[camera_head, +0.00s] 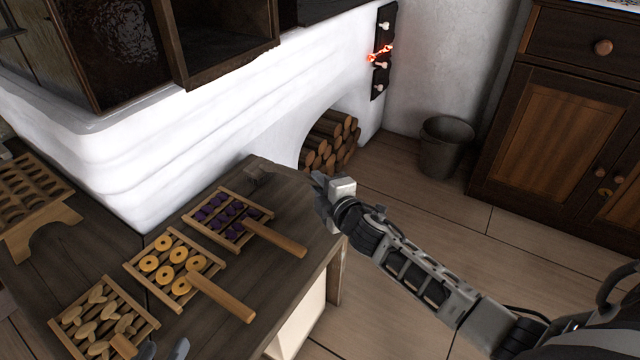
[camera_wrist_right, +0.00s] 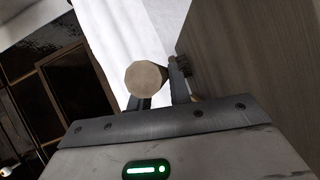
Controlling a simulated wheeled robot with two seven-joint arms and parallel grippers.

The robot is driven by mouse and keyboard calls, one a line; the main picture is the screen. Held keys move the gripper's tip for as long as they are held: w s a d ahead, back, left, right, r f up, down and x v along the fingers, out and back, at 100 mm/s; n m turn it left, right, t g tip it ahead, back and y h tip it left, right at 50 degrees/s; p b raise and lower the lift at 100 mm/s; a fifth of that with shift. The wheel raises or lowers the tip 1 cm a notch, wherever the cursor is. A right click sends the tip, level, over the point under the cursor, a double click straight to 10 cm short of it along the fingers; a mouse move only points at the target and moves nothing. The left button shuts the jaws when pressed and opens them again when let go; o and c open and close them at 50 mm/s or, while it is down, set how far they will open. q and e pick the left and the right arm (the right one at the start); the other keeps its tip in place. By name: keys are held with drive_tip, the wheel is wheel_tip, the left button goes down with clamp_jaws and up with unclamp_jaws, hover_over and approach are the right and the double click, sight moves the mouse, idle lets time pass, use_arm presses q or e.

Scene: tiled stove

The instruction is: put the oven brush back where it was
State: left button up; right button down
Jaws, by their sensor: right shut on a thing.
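My right gripper (camera_head: 318,184) is just off the back right corner of the wooden table. In the right wrist view its fingers (camera_wrist_right: 160,98) are shut on a pale wooden handle, the oven brush (camera_wrist_right: 147,79), seen end-on. The rest of the brush is mostly hidden behind that end. A small greyish bristly piece (camera_head: 257,172) shows at the table's back corner; I cannot tell whether it joins the handle. My left gripper (camera_head: 163,350) shows only as two grey fingertips, apart, at the bottom edge. A dark peg rail (camera_head: 378,84) with pale pegs and a glowing red-orange mark hangs on the white stove wall.
The table (camera_head: 245,290) holds trays of purple pieces (camera_head: 208,229), yellow rings (camera_head: 147,278) and pale pieces (camera_head: 66,323), with wooden-handled tools. Logs (camera_head: 335,138) fill the stove arch. A grey bucket (camera_head: 441,158) and dark cabinet (camera_head: 535,130) stand right. Floor between is clear.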

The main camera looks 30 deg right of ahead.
drive_tip(key=shift+r, duration=0.1)
drive_tip(key=c, duration=1.2)
unclamp_jaws()
drive_tip(key=shift+f, duration=0.2)
drive_tip(key=shift+s+r+p, duration=0.15)
drive_tip(key=shift+s+p, duration=0.1)
drive_tip(key=shift+s, duration=0.35)
drive_tip(key=shift+s+r+p, duration=0.15)
drive_tip(key=shift+s+p, duration=0.05)
drive_tip(key=shift+s, duration=0.35)
use_arm(q)
drive_tip(key=shift+a+f+g+y+p, duration=0.25)
drive_tip(key=shift+f+g+p, duration=0.15)
drive_tip(key=shift+f+p, duration=0.15)
drive_tip(key=shift+a+f+g+y+p, duration=0.2)
drive_tip(key=shift+f+g+y+p, duration=0.05)
drive_tip(key=shift+f+g+p, duration=0.25)
use_arm(e)
drive_tip(key=s+r, duration=0.2)
drive_tip(key=s, duration=1.1)
drive_tip(key=shift+s+r, duration=0.2)
use_arm(q)
drive_tip(key=shift+r, duration=0.1)
use_arm(e)
drive_tip(key=shift+d, duration=0.1)
